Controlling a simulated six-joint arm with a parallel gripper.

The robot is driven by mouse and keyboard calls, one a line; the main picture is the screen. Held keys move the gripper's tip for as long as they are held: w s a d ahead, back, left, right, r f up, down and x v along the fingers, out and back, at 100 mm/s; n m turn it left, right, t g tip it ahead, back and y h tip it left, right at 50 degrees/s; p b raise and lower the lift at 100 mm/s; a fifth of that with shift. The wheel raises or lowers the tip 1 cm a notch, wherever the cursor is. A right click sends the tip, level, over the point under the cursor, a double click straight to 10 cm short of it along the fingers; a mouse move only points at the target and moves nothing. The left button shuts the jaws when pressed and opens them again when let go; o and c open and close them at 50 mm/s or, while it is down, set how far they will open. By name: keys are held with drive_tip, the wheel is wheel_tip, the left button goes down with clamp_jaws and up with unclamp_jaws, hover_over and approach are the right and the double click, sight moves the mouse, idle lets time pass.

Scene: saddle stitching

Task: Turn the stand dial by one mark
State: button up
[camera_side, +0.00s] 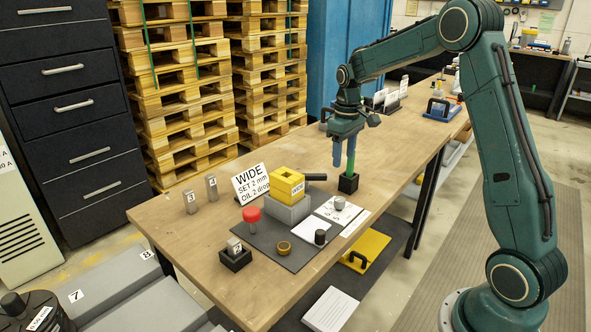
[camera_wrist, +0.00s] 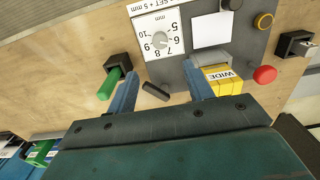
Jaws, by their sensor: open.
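The stand dial is a small round grey knob (camera_side: 339,203) on a white card with numbers, at the right of the dark mat. In the wrist view the knob (camera_wrist: 160,41) sits amid printed marks from 5 to 10; I cannot tell which mark it points to. My gripper (camera_side: 344,160) points down above the table, behind the dial card. In the wrist view its two blue fingers (camera_wrist: 160,71) are wide apart with nothing between the tips. The dial lies beyond the fingertips, clear of them.
A green handle (camera_wrist: 110,84) stands in a black block (camera_side: 348,184) close beside one finger. A yellow block (camera_side: 287,182) on a grey base has a black handle (camera_wrist: 155,91) sticking out. A red knob (camera_side: 251,214), brass ring (camera_side: 284,248) and black cylinder (camera_side: 320,237) stand nearby.

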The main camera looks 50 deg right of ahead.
sight(340, 199)
drive_tip(key=shift+f, duration=0.15)
wheel_tip(340, 199, down, 14)
drive_tip(key=shift+r, duration=0.25)
idle(0.6)
drive_tip(key=c, duration=1)
